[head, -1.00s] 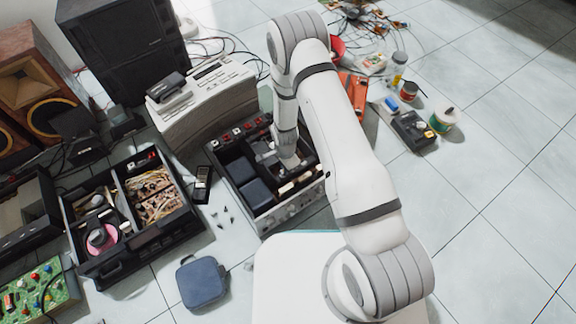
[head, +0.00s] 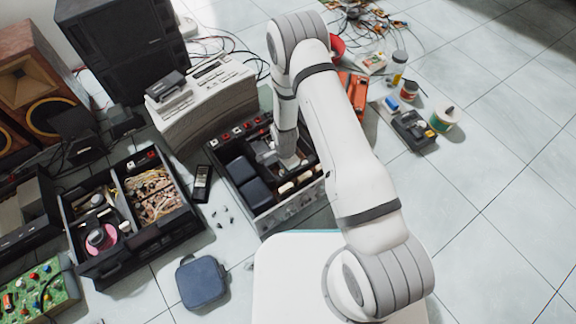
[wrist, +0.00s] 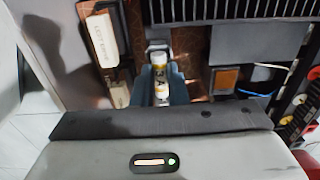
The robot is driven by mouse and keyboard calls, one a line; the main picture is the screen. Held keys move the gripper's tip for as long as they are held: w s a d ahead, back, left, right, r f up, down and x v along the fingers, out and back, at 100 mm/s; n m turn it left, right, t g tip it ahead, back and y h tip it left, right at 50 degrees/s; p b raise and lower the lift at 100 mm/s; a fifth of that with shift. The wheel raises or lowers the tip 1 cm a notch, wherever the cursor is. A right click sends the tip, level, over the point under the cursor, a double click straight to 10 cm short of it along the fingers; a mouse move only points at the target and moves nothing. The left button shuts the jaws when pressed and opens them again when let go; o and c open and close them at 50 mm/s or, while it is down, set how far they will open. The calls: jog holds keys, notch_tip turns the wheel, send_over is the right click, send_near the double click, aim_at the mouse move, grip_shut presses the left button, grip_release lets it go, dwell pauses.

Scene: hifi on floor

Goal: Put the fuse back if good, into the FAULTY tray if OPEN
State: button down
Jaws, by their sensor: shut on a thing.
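My gripper (wrist: 161,92) reaches down into the open black hi-fi chassis (head: 262,222); in the head view it shows small (head: 290,162). In the wrist view its blue-grey fingers are shut on a fuse (wrist: 160,74), a small pale cylinder with a yellow band and dark marking. The fuse points away from the camera, over the inside of the chassis. I cannot tell whether its far end touches a holder. The fuse is not discernible in the head view. I cannot identify a tray marked FAULTY.
A pale labelled part (wrist: 101,38) stands left of the fingers, close by. A black handheld device (head: 202,184) lies left of the chassis, near a black partitioned box (head: 128,255) and blue case (head: 202,283).

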jog(key=shift+f, duration=0.35)
dwell(0.5)
jog(key=c, duration=1.8)
grip_release()
jog(key=shift+o, duration=1.4)
jog(key=shift+r, duration=0.15)
jog(key=shift+o, duration=0.8)
notch_tip(320, 180, up, 8)
jog(key=p, duration=0.3)
jog(key=shift+f, duration=0.2)
